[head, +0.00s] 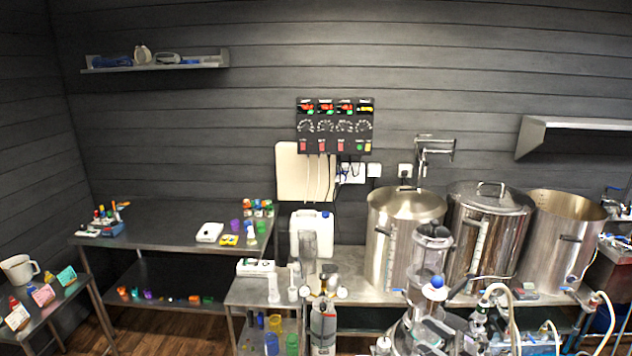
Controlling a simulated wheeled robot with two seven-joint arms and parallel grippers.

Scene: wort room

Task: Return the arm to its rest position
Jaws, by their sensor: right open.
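My right arm (420,328) rises from the bottom edge, right of centre. What I take for my right gripper (432,236) is at its top, in front of the steel kettles. Its jaws stand apart and I see nothing held between them. It hides part of the left kettle (392,225) and the lidded middle kettle (487,232). Whether it touches either one I cannot tell. I do not make out my left gripper.
An open kettle (562,240) stands on the right, with hoses and fittings (475,325) before the kettles. A white jug (312,232) and small bottles crowd the middle bench. A steel table (160,228) stands left; its middle is mostly clear. A control panel (335,128) hangs on the wall.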

